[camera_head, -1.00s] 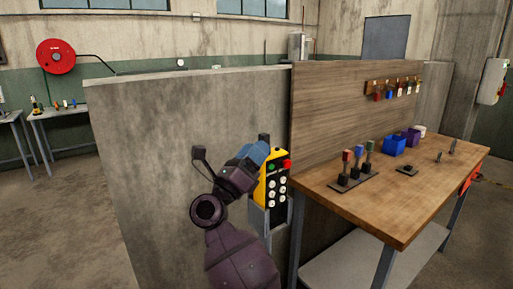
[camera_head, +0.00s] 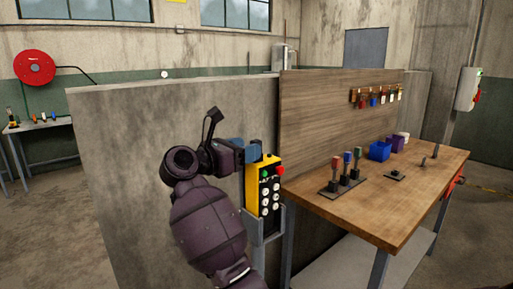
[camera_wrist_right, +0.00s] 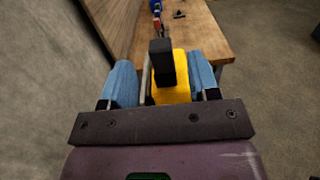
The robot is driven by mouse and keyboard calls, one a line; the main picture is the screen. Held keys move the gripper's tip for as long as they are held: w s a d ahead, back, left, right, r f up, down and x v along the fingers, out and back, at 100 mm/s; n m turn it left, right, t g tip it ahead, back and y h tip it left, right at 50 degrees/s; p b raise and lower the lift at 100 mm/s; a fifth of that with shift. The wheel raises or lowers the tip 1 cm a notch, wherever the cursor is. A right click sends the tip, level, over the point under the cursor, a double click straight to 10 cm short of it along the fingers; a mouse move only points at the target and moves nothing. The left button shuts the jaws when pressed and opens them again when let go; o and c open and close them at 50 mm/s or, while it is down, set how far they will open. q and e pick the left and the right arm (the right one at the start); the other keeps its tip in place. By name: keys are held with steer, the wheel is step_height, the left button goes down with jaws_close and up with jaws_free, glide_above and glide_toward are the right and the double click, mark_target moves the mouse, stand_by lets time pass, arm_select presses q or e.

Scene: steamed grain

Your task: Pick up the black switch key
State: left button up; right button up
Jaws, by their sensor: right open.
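The black switch key (camera_wrist_right: 160,62) is an upright black block on top of the yellow control box (camera_wrist_right: 176,88), seen in the right wrist view. In the head view, the yellow box (camera_head: 250,190) hangs at the end of the concrete wall, with red, green and white buttons on its face. My right gripper (camera_wrist_right: 160,66) is open. Its two blue fingers stand on either side of the key, with a gap visible on each side. In the head view the right gripper (camera_head: 238,151) is at the top of the box and largely hides the key. My left gripper is not in view.
The wooden workbench (camera_head: 390,215) stands right of the box, with a lever stand (camera_head: 340,184) near its close end and a blue bin (camera_head: 380,151) farther back. A wooden panel (camera_head: 325,120) rises behind it. The concrete wall (camera_head: 130,150) is behind my right arm.

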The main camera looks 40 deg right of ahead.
steer(key=d, duration=0.4)
steer(key=shift+d+r+p, duration=0.1)
steer(key=shift+d+p, duration=0.1)
steer(key=shift+p, duration=0.15)
steer(key=shift+w+d, duration=0.1)
steer(key=shift+d, duration=0.45)
steer(key=shift+c, duration=0.3)
steer(key=c, duration=0.9)
